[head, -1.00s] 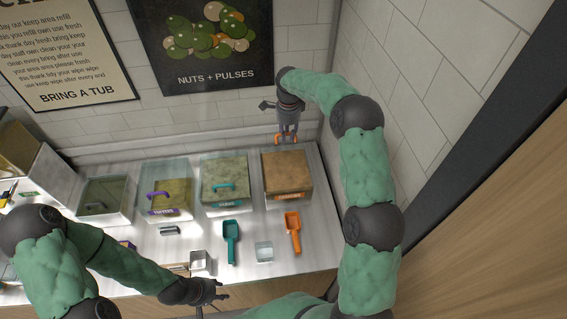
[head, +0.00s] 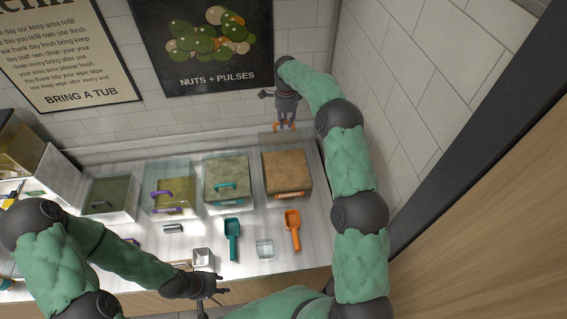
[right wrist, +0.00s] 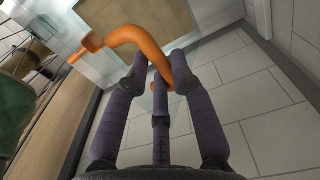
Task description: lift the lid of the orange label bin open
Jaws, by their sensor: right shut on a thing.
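The orange label bin (head: 308,180) is the rightmost of the row in the head view, full of brown contents, with its orange label on the front. Its clear lid (head: 268,142) stands tilted up at the back of the bin. My right gripper (head: 285,126) is above the bin's back edge, shut on the orange lid handle (right wrist: 145,42). In the right wrist view, the gripper fingers (right wrist: 160,85) close around the bent orange handle. My left gripper (head: 213,298) is near the counter's front edge, fingers apart and empty, away from the bin.
Other bins stand to the left, including a teal-handled one (head: 227,185) and a purple-handled one (head: 172,192). Tiled walls (head: 425,75) close off the back and right.

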